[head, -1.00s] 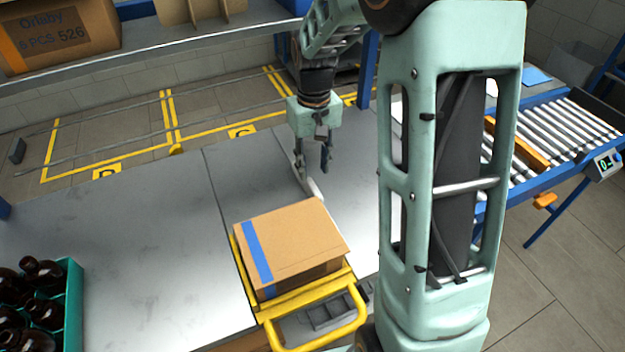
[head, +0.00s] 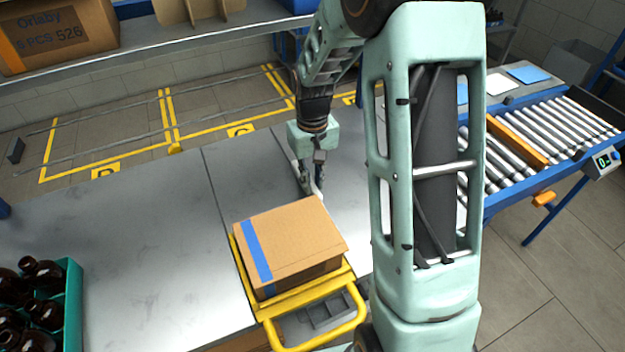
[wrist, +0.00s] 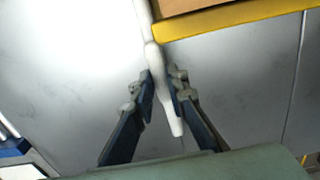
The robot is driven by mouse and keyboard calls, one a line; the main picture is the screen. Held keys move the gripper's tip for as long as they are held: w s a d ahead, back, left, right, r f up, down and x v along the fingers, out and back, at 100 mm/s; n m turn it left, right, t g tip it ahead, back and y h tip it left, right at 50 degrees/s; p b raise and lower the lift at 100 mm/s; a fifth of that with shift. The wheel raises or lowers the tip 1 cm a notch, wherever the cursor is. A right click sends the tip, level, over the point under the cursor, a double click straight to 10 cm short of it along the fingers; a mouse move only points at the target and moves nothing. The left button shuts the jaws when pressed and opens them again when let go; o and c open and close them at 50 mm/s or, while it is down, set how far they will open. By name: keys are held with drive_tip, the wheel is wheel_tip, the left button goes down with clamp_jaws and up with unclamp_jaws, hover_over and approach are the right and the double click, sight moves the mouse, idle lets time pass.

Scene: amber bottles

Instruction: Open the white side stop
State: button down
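The white side stop (wrist: 153,56) is a slim white bar with a thicker, rounded handle end. In the wrist view it runs from the top edge down between my fingers, beside the yellow edge and the box. My gripper (wrist: 160,78) has one dark finger on each side of the handle, and both fingertips appear to press against it. In the head view my gripper (head: 311,190) is low over the grey table just behind the cardboard box, and a small white part of the stop (head: 319,199) shows by the fingertips.
The cardboard box (head: 295,240) with blue tape sits on a yellow-framed carrier (head: 357,318). A green crate (head: 74,300) of amber bottles stands at the lower left. A roller conveyor (head: 560,130) is at the right. The grey table (head: 140,240) left of the box is clear.

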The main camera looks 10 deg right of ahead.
drive_tip(key=shift+a+n, duration=0.1)
drive_tip(key=shift+n, duration=0.3)
drive_tip(key=n, duration=0.3)
drive_tip(key=shift+a, duration=0.15)
drive_tip(key=n, duration=0.3)
drive_tip(key=shift+s+a+n, duration=0.2)
drive_tip(key=shift+n, duration=0.2)
drive_tip(key=n+p, duration=0.1)
drive_tip(key=n, duration=0.2)
drive_tip(key=shift+s+a+r, duration=0.1)
drive_tip(key=shift+s, duration=0.1)
drive_tip(key=shift+s+a+n+p, duration=0.15)
drive_tip(key=shift+n+p, duration=0.35)
drive_tip(key=shift+n, duration=0.55)
drive_tip(key=shift+s+d+n+p, duration=0.1)
drive_tip(key=shift+n+p, duration=0.35)
drive_tip(key=shift+n, duration=0.6)
drive_tip(key=c, duration=1.9)
unclamp_jaws()
